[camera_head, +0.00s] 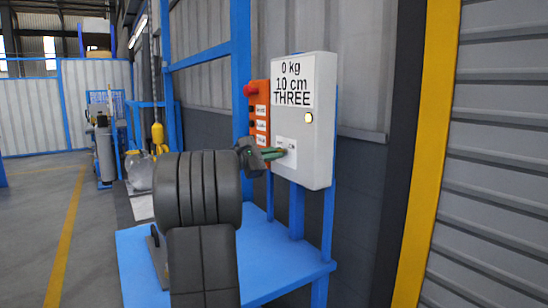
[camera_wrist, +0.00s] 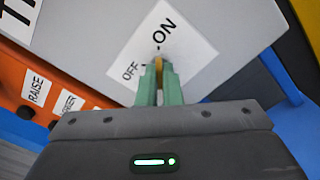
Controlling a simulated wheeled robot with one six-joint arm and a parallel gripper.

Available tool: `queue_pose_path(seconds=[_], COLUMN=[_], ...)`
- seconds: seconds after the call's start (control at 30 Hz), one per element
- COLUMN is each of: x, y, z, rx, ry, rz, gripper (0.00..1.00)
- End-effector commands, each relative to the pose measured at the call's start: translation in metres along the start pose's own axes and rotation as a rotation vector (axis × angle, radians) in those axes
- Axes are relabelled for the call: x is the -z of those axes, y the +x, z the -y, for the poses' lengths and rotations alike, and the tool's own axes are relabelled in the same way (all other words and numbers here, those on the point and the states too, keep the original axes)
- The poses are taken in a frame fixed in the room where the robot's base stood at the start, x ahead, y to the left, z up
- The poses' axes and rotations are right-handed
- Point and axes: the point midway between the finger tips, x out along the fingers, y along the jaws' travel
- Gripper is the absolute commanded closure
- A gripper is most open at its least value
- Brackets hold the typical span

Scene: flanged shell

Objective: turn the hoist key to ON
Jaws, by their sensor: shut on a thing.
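The grey control box (camera_head: 318,110) stands on a blue frame and carries a label reading 0 kg, 10 cm, THREE. Its white key plate (camera_wrist: 165,50) is marked OFF and ON. The hoist key (camera_wrist: 159,63) shows as a small yellowish piece between my green fingertips. My gripper (camera_wrist: 158,78) is shut on it, with the fingers reaching up to the plate. In the head view my gripper (camera_head: 276,153) meets the lower left of the box front. The fingers hide most of the key, so I cannot tell exactly which mark it points to.
An orange panel (camera_head: 260,120) with a red knob (camera_head: 251,89) and labelled buttons sits left of the box, close to my gripper. A blue bench (camera_head: 270,262) lies below. A small lamp (camera_head: 308,117) on the box looks lit. Open floor lies at left.

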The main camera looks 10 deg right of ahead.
Motion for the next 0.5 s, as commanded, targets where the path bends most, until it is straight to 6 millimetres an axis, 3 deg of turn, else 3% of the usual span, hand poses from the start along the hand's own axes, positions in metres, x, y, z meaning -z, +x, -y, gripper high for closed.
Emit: queue_pose_path(seconds=[0.33, 0.43, 0.5], x=[0.0007, 0.0007, 0.0006], y=[-0.0001, -0.0001, -0.0001], z=[0.0005, 0.0004, 0.0004], rx=[0.001, 0.001, 0.001], ry=[0.0, 0.0, 0.0], rz=[-0.001, -0.001, -0.001], gripper=[1.0, 0.75, 0.73])
